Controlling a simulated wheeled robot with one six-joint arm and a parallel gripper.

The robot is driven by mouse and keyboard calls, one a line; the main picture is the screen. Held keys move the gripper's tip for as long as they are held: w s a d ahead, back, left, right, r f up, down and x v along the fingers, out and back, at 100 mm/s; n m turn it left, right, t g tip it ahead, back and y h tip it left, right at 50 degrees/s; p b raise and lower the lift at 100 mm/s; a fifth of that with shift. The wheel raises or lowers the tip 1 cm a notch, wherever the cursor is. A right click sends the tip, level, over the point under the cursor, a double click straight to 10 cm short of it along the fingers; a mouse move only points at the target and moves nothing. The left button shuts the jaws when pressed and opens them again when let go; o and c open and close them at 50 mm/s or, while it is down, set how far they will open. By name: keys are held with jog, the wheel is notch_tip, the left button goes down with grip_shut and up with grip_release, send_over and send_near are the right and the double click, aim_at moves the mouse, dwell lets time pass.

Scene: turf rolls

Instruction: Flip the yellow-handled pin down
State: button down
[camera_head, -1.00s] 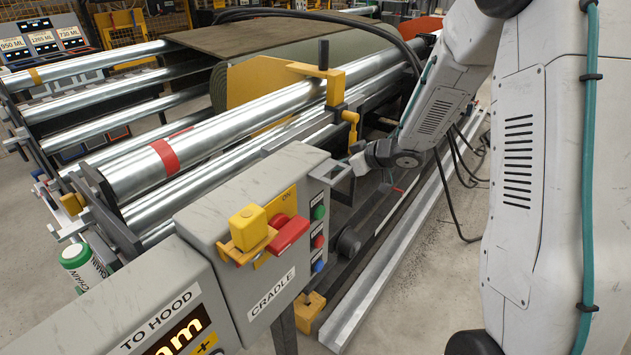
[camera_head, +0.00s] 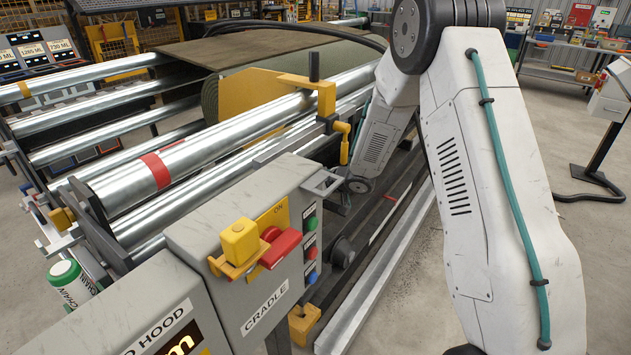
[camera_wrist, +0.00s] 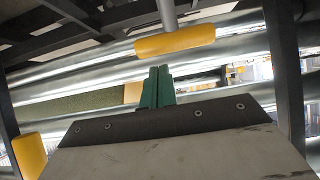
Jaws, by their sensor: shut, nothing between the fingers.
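In the wrist view, a yellow cylindrical handle (camera_wrist: 175,40) lies crosswise on the end of a grey metal rod, which runs up out of the picture. I take this to be the yellow-handled pin. My gripper (camera_wrist: 157,72) has green fingers that are shut together and empty. In the picture the fingertips are just below the handle, with a small gap; I cannot tell the depth between them.
A second yellow piece (camera_wrist: 30,155) is at the wrist view's lower left. Dark frame posts flank the fingers, with steel rollers behind. In the head view the grey CRADLE control box (camera_head: 262,260) stands before the rollers (camera_head: 215,150). Open floor lies right of my arm.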

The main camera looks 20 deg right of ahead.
jog(key=shift+a+f, duration=0.1)
jog(key=shift+f, duration=0.5)
notch_tip(320, 180, down, 7)
jog(key=shift+r, duration=0.2)
jog(key=shift+r, duration=0.1)
jog(key=w+a+r+v, duration=0.1)
jog(key=r+v, duration=0.1)
jog(key=v, duration=1)
jog(key=shift+d+r, duration=0.25)
jog(key=shift+r, duration=0.2)
jog(key=shift+s, duration=0.1)
